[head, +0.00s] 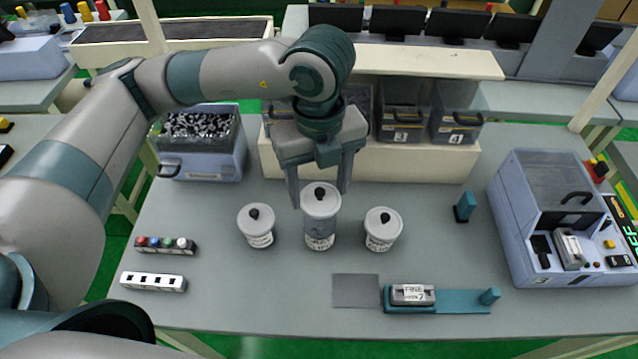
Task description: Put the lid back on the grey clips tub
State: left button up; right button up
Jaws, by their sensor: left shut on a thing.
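A white round lid (321,203) with a black knob is between the fingers of my left gripper (319,196), which is shut on it. The lid is over the middle tub (320,241), a white tub with a label too small to read. A greyish band shows between lid and label, and I cannot tell whether the lid touches the tub. Two similar tubs stand beside it, a left tub (257,236) and a right tub (382,238), each with a black-knobbed lid on. My right gripper is not in view.
Behind stand a bin of dark and light pieces (202,165) and numbered drawers (401,122). A machine (560,225) is at right. A teal fixture (455,301), a grey pad (356,291) and two small strips (152,282) lie in front. The table between is clear.

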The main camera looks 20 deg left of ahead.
aim_at(319, 201)
pick_arm(q)
jog(key=shift+f, duration=0.2)
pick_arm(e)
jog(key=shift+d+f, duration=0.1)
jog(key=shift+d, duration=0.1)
